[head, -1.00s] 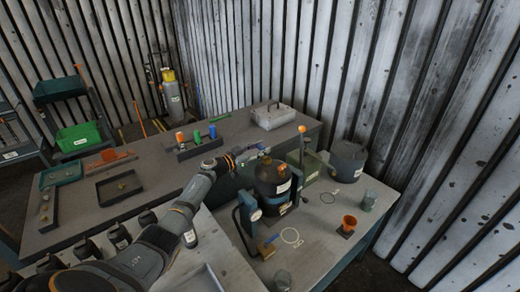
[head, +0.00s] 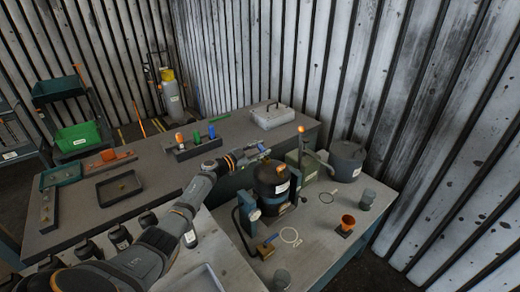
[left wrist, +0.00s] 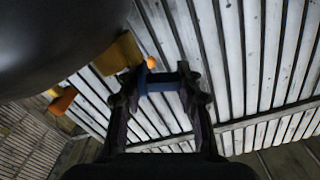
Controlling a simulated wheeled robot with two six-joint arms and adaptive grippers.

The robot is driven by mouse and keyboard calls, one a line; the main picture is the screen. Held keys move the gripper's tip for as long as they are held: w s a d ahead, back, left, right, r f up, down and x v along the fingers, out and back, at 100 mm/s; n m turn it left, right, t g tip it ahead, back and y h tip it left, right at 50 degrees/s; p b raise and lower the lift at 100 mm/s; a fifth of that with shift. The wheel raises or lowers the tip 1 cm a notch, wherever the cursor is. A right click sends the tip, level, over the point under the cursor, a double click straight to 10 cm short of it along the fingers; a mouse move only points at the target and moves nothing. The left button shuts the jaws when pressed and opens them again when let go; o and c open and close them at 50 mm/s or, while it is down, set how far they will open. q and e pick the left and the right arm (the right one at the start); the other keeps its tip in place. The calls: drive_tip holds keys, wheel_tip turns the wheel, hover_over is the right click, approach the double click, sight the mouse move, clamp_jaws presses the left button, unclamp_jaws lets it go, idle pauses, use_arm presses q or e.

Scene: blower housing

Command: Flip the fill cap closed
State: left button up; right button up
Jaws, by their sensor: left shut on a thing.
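The blower housing (head: 268,192) is a dark, rounded drum with a white label, standing on the bench in the head view. My left gripper (head: 262,150) is over its upper left side, arm reaching in from the left. In the left wrist view my left gripper (left wrist: 160,88) is shut on a blue bar (left wrist: 160,82) spanning its fingertips. I cannot tell for sure whether this bar is the fill cap. A large dark rounded surface (left wrist: 60,30) fills the upper left there, with a yellow-brown block (left wrist: 120,54) beside it. My right gripper is not in view.
A lever with an orange knob (head: 301,128) stands just right of the housing. A grey pot (head: 347,157) and an orange cup (head: 347,222) are further right. The rear bench holds trays (head: 119,187), coloured bottles and a pale case (head: 272,115).

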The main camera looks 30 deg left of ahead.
sight(261, 148)
use_arm(q)
drive_tip(key=shift+s+d+m, duration=0.15)
drive_tip(key=shift+d+m, duration=0.1)
drive_tip(key=shift+m, duration=1.05)
drive_tip(key=shift+r, duration=0.1)
drive_tip(key=o, duration=1)
drive_tip(key=shift+o, duration=0.2)
wheel_tip(261, 148, up, 10)
drive_tip(key=shift+f, duration=0.1)
drive_tip(key=shift+c, duration=0.4)
